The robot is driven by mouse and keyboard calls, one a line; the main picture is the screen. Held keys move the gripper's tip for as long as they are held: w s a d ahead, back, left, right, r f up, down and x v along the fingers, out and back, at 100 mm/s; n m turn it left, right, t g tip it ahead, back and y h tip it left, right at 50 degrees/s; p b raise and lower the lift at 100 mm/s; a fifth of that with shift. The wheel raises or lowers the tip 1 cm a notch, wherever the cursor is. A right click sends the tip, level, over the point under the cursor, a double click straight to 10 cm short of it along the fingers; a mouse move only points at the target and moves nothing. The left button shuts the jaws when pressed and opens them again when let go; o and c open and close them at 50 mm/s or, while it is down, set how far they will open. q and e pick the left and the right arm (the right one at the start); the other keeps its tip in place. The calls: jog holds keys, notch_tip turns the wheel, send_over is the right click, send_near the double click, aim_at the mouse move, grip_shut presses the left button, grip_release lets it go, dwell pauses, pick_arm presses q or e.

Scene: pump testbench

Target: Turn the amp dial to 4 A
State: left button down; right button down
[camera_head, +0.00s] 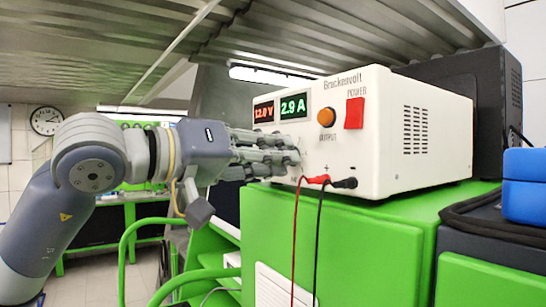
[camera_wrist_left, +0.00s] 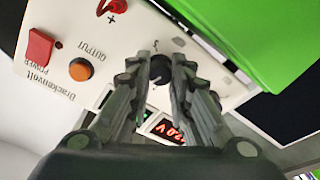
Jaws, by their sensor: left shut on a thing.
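The white power supply (camera_head: 375,128) stands on a green cabinet. Its red voltage display (camera_head: 263,112) looks like 12.0 V, and its green amp display (camera_head: 293,106) reads 2.9 A. In the left wrist view, a black dial (camera_wrist_left: 160,73) sits on the panel between my fingertips; I take it as the amp dial, though no label shows. My left gripper (camera_head: 292,160) is at the lower left of the front panel, and it also shows in the left wrist view (camera_wrist_left: 160,64), shut on the dial. In the head view the gripper hides the dial. My right gripper is out of view.
An orange output button (camera_head: 327,117) and a red power switch (camera_head: 354,113) are right of the displays. A red lead (camera_head: 318,180) and a black lead (camera_head: 345,183) hang from the panel bottom. The green cabinet (camera_head: 330,240) is below; a blue box (camera_head: 524,185) is far right.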

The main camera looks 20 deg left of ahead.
pick_arm(q)
jog(key=m, duration=1.1)
jog(key=shift+f+m+t, duration=0.2)
jog(key=shift+m+t, duration=0.1)
jog(key=shift+m+h, duration=0.3)
jog(key=shift+h, duration=0.1)
jog(key=c, duration=1.4)
grip_release()
jog(key=v, duration=0.7)
jog(key=shift+s+a, duration=0.1)
jog(key=shift+s, duration=0.1)
